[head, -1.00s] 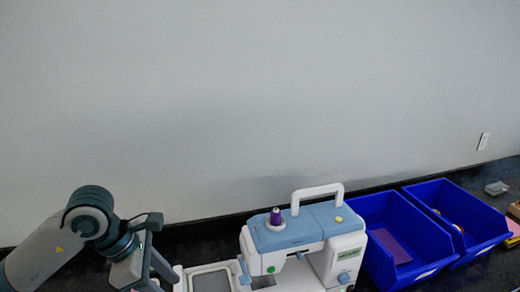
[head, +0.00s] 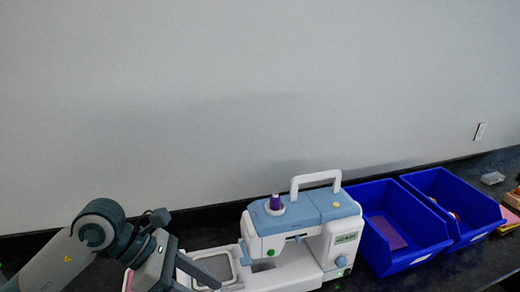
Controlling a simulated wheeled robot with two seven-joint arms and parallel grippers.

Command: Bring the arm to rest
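My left arm comes in from the lower left. Its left gripper (head: 203,274) points down and to the right, in front of the left end of the white and blue sewing machine (head: 320,207). One dark finger shows clearly; the rest runs to the bottom edge, so I cannot tell whether it is open or shut. No held object is visible. My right arm and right gripper are not in view.
The sewing machine has a raised white handle and a purple spool (head: 276,202). Right of it stand two blue bins, one with a purple item (head: 388,232). A small clear box (head: 492,178) lies at the far right. A plain grey wall rises behind the dark counter.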

